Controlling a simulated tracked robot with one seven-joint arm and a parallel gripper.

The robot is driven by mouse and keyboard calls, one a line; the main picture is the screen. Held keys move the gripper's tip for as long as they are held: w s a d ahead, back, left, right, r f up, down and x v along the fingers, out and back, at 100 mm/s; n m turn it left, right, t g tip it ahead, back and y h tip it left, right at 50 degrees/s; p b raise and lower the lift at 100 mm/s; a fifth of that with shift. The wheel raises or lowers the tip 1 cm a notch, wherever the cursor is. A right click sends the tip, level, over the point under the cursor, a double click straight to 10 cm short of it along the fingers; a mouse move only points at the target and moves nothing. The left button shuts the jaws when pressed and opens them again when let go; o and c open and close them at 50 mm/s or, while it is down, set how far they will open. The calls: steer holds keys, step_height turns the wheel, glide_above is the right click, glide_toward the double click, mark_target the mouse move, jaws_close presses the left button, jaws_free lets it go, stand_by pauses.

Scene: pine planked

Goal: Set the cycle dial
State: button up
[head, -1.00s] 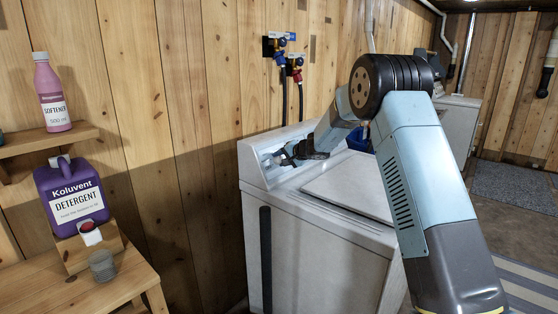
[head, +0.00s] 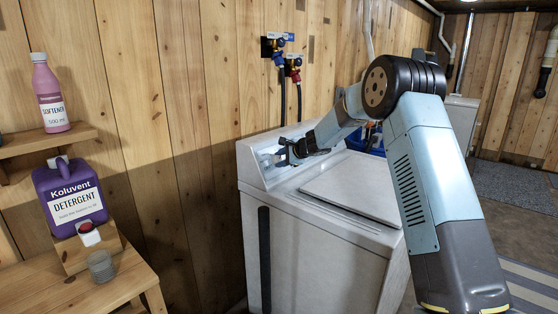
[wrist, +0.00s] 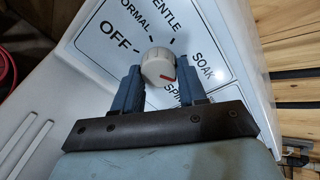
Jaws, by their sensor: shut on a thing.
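The cycle dial (wrist: 158,66) is a round off-white knob with a red pointer mark, set in a white panel lettered OFF, NORMAL, GENTLE, SOAK and a partly hidden SPIN. In the wrist view its red mark points to the lower right, toward SPIN. My gripper (wrist: 158,88) has one blue finger on each side of the dial and is shut on it. In the head view my gripper (head: 284,155) is at the control panel of the white washer (head: 330,220); the dial is too small to read there.
A purple detergent jug (head: 70,195) stands on a wooden stand at the left, with a pink softener bottle (head: 49,95) on a shelf above. Two hoses run down from wall taps (head: 284,62) behind the washer. The washer's lid (head: 355,188) is shut and clear.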

steer(key=shift+d+f+m, duration=0.15)
steer(key=shift+d+m, duration=0.15)
steer(key=shift+m, duration=0.2)
steer(key=o, duration=0.7)
steer(key=shift+w, duration=0.1)
steer(key=o, duration=0.3)
steer(key=shift+a, duration=0.15)
steer(key=shift+o, duration=0.3)
steer(key=v, duration=1.3)
steer(key=shift+s+d+r, duration=0.2)
steer(key=shift+s+d, duration=0.05)
